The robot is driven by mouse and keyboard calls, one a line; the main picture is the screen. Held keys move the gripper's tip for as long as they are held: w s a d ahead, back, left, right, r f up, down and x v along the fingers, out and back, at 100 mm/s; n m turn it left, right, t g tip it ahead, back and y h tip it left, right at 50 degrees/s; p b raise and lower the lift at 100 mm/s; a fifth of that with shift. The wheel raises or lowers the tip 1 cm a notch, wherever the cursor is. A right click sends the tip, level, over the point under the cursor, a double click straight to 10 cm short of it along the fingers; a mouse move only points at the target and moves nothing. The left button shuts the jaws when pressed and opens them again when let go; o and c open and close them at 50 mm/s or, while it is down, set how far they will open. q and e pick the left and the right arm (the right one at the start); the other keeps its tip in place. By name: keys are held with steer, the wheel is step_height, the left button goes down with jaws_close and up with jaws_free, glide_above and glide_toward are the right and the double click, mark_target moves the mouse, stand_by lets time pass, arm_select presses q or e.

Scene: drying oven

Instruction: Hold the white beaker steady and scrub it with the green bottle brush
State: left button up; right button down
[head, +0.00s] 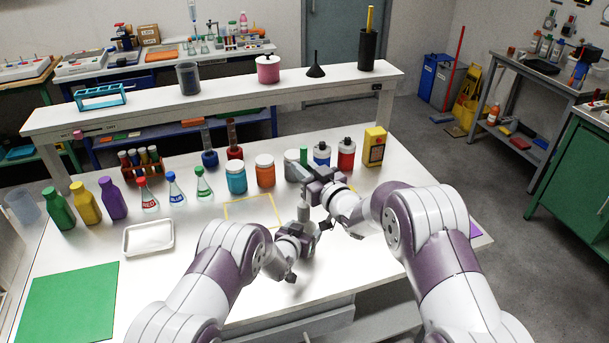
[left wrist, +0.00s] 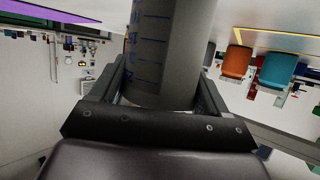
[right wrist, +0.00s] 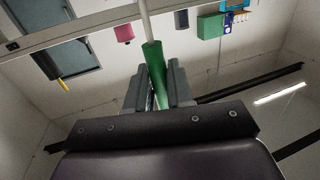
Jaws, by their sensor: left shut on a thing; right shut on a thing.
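The white beaker (head: 304,212) stands upright between the fingers of my left gripper (head: 303,228). In the left wrist view the beaker (left wrist: 165,50) shows blue graduation marks, and the fingers close on both its sides. My right gripper (head: 312,178) is above it, shut on the green handle of the bottle brush (head: 303,157), which sticks up past the fingers. In the right wrist view the green handle (right wrist: 154,75) sits between the fingers, with a pale rod running on from it. The brush's bristles are hidden, so I cannot tell how deep they sit in the beaker.
Orange (head: 265,171) and teal (head: 236,177) jars, red (head: 346,155) and blue bottles and a yellow can (head: 374,147) stand behind the grippers. A white tray (head: 148,237) and green mat (head: 68,303) lie left. A yellow outline (head: 238,221) on the white table is empty.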

arm_select(q)
steer(key=o, duration=1)
steer(key=v, duration=1.2)
